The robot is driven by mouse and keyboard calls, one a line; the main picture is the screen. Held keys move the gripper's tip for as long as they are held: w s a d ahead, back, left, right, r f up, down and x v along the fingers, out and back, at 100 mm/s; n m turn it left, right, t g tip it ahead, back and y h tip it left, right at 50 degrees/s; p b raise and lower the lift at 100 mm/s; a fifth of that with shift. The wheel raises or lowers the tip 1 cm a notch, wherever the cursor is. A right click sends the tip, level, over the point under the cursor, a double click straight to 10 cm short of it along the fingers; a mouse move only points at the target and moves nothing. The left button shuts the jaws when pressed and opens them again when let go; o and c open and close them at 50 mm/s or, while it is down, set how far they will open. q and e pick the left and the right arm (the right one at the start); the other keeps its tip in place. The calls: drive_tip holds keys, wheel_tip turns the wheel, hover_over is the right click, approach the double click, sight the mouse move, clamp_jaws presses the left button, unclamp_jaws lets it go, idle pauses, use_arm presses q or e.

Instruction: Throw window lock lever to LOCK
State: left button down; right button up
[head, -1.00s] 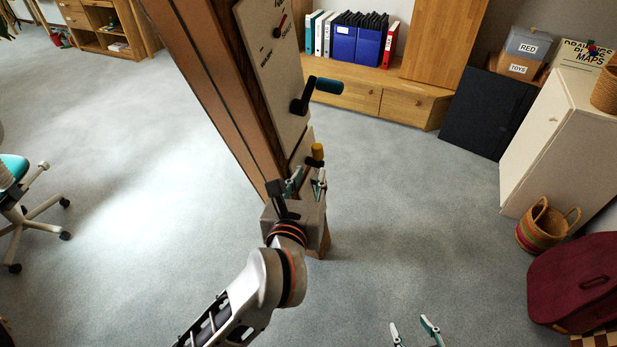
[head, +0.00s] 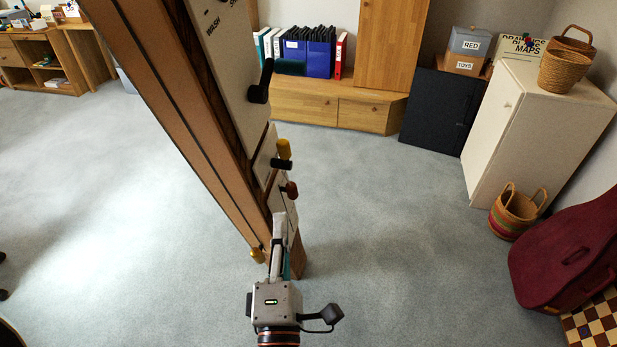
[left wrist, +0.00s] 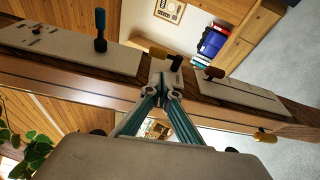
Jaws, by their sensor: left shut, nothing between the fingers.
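A timber post (head: 185,130) carries pale plates with several levers; I cannot read LOCK on any of them, so which is the window lock lever is unclear. One lever with a yellow knob (head: 284,149) sits at mid-post, with a red-brown knob (head: 291,189) below it. My left gripper (head: 280,218) is shut and empty, its fingertips at the post's lower plates, under the red-brown knob. In the left wrist view the shut fingertips (left wrist: 160,80) are in front of a small pale plate; whether they touch it I cannot tell. My right gripper is not in view.
A dark-handled lever (head: 262,82) juts from the large upper plate (head: 225,60). Another yellow knob (head: 257,255) is low on the post's left side. Open carpet (head: 390,240) lies right of the post. A maroon case (head: 565,255) and striped basket (head: 515,210) stand farther right.

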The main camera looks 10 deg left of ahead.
use_arm(q)
drive_tip(key=m, duration=0.1)
approach(284, 153)
drive_tip(key=x, duration=0.5)
drive_tip(key=shift+w+a+f+p, duration=0.15)
drive_tip(key=shift+w+p, duration=0.05)
drive_tip(key=shift+p, duration=0.2)
drive_tip(key=shift+w+a, duration=0.15)
drive_tip(key=shift+w, duration=0.6)
drive_tip(key=shift+r+p, duration=0.35)
drive_tip(key=shift+p, duration=0.05)
drive_tip(key=shift+w, duration=0.1)
